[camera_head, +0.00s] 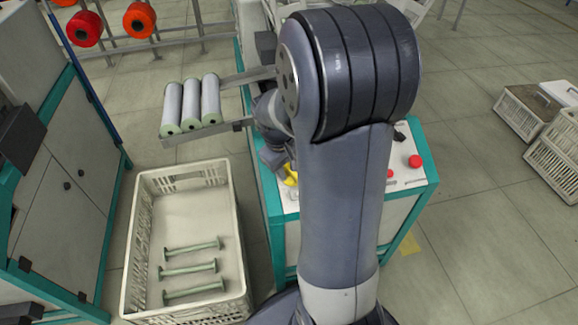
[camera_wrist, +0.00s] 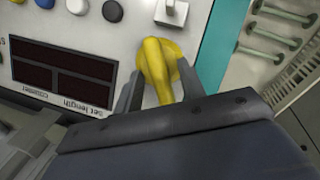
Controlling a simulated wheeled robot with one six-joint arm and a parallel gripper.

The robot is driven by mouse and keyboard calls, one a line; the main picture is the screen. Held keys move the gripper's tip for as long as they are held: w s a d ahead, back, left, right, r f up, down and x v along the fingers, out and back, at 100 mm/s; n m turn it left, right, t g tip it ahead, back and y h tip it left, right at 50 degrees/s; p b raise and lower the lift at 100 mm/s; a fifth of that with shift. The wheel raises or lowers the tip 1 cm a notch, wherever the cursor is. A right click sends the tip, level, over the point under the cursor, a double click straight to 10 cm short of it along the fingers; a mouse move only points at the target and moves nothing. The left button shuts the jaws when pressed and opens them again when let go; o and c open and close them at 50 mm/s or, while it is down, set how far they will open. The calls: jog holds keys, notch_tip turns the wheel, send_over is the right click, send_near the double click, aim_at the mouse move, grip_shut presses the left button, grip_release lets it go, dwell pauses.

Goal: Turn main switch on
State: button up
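The main switch appears to be the yellow rotary handle (camera_wrist: 160,68) on a round yellow base on the white control panel (camera_wrist: 110,40). In the head view the yellow switch (camera_head: 290,179) shows at the panel's left edge, partly hidden by my arm. My gripper (camera_wrist: 158,92) is at the switch, with one finger on each side of the yellow handle. The fingers look open, with a gap on the left side; whether the right finger touches the handle I cannot tell. In the head view my gripper (camera_head: 275,160) is partly hidden behind my arm.
The panel carries a dark display (camera_wrist: 62,75), knobs (camera_wrist: 112,11) and a metal toggle (camera_wrist: 171,12). A red button (camera_head: 415,161) is on its right side. A white crate (camera_head: 138,235) with green bobbins stands left. Several full bobbins (camera_head: 191,104) rest on a rack above it.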

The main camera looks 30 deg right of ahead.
jog(key=shift+c, duration=0.6)
grip_shut()
jog(key=shift+r, duration=0.1)
jog(key=shift+d+r+m+y+p, duration=0.15)
jog(key=shift+m+y+p, duration=0.35)
jog(key=shift+m+p, duration=0.55)
jog(key=m, duration=0.2)
jog(key=m+y+p, duration=0.1)
jog(key=shift+d+m, duration=0.35)
jog(key=m, duration=0.1)
jog(key=m+y, duration=0.1)
jog(key=m, duration=0.1)
jog(key=m+t+y, duration=0.1)
jog(key=m, duration=0.1)
jog(key=shift+s+d+f+p, duration=0.2)
jog(key=shift+s+d+p, duration=0.05)
jog(key=shift+d+p, duration=0.15)
jog(key=shift+m, duration=0.3)
